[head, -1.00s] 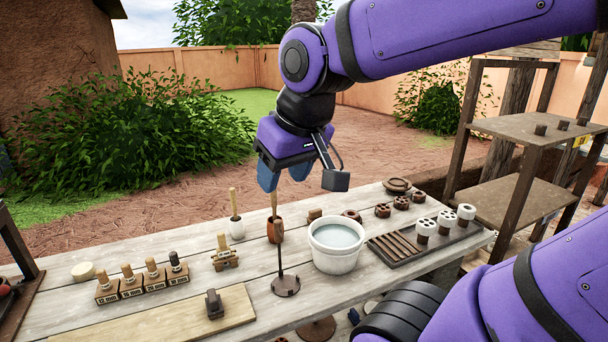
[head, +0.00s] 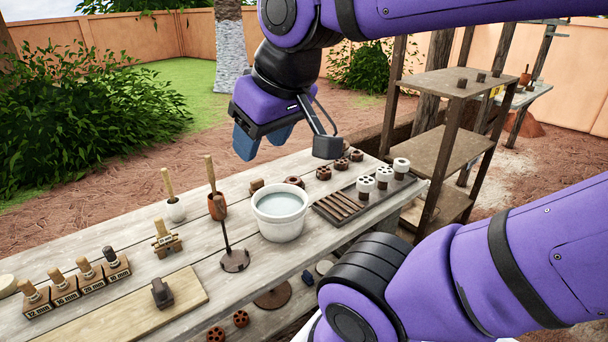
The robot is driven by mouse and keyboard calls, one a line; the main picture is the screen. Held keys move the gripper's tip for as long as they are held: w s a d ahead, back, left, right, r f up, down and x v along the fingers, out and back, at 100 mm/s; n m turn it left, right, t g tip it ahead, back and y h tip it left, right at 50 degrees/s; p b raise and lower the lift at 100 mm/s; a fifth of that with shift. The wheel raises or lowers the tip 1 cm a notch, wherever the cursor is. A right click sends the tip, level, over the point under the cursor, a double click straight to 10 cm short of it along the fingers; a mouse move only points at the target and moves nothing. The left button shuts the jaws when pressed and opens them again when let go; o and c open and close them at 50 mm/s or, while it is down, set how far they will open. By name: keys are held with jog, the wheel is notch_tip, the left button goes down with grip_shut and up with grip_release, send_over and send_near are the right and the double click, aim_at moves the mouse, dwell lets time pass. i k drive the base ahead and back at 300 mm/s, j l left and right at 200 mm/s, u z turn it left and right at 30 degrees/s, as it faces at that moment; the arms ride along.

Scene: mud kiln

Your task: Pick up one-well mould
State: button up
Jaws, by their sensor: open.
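My gripper (head: 263,141) is open and empty, with its blue fingers pointing down above the far side of the plank table (head: 135,238). Several small dark brown round pieces with holes (head: 323,173) stand in a row at the table's far right. A reddish-brown ring-like piece (head: 294,182) and a small brown block (head: 257,185) sit behind the white bucket (head: 280,212). I cannot tell for sure which of these, if any, is the one-well mould. The gripper touches none of them.
A dark tray (head: 325,212) holds bars and white-topped cylinders (head: 384,175). A stand (head: 235,260), brown cup (head: 217,207), white mortar (head: 175,211), labelled blocks (head: 92,282) and a board with a dark block (head: 161,293) fill the left. A shelf rack (head: 440,83) stands right.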

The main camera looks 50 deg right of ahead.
aim_at(295, 180)
jog(key=z, duration=1.15)
